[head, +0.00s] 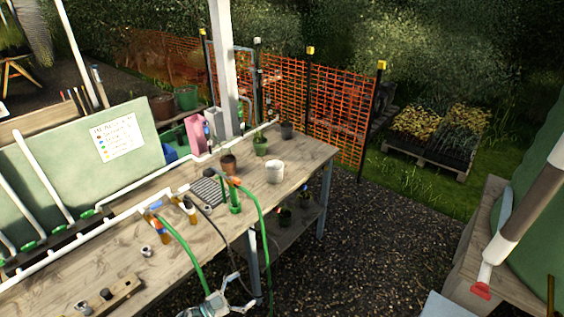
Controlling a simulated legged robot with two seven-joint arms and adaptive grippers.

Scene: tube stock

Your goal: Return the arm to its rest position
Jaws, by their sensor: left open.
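My left gripper (238,292) shows at the bottom of the head view, left of centre. Its pale fingers are spread apart, with no object visible between them. It is beside the front edge of the wooden workbench (105,262), over the dark gravel. A green hose (190,247) passes close to it and a second green hose (266,235) hangs to its right. I cannot tell whether either hose touches it. My right gripper is not in view.
Pots, a white cup (275,172), a black tray (208,190) and white pipes stand on the bench. A lower shelf (290,232) holds small plants. Orange fencing (335,105) stands behind. Another wooden surface (478,240) is at right. Gravel (385,235) lies open between.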

